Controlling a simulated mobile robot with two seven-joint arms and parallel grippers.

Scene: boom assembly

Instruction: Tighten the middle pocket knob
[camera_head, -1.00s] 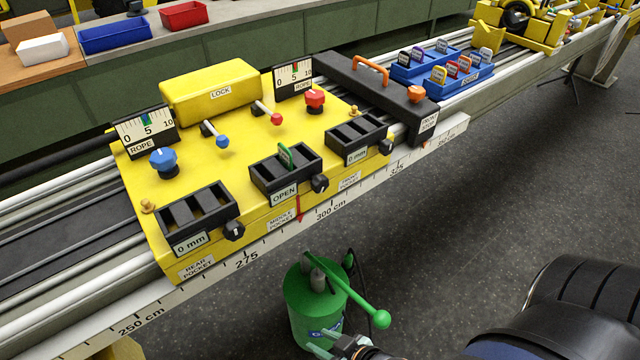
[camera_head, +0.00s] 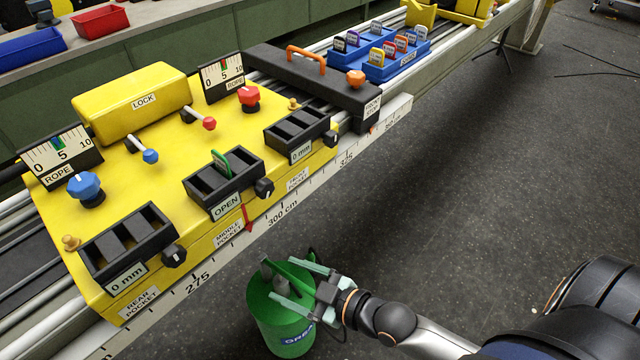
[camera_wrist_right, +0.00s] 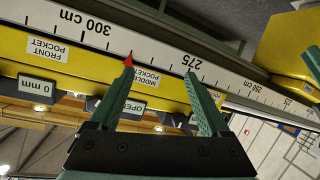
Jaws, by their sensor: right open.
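The middle pocket (camera_head: 200,190) is a black tray with an OPEN display and a green piece standing in it. Its black knob (camera_head: 264,188) with a white mark sits at the tray's right front corner. My right gripper (camera_head: 281,279) is open and empty, below and in front of the rail, apart from the knob. In the right wrist view its fingers (camera_wrist_right: 158,74) lie in front of the rail scale and the upside-down MIDDLE POCKET label (camera_wrist_right: 143,80). The knob cannot be made out there. My left gripper is not in view.
A green can (camera_head: 280,325) stands behind and below my right gripper. The rear pocket knob (camera_head: 174,256) and front pocket knob (camera_head: 330,139) flank the middle one. A black bar with an orange handle (camera_head: 306,58) crosses the rail.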

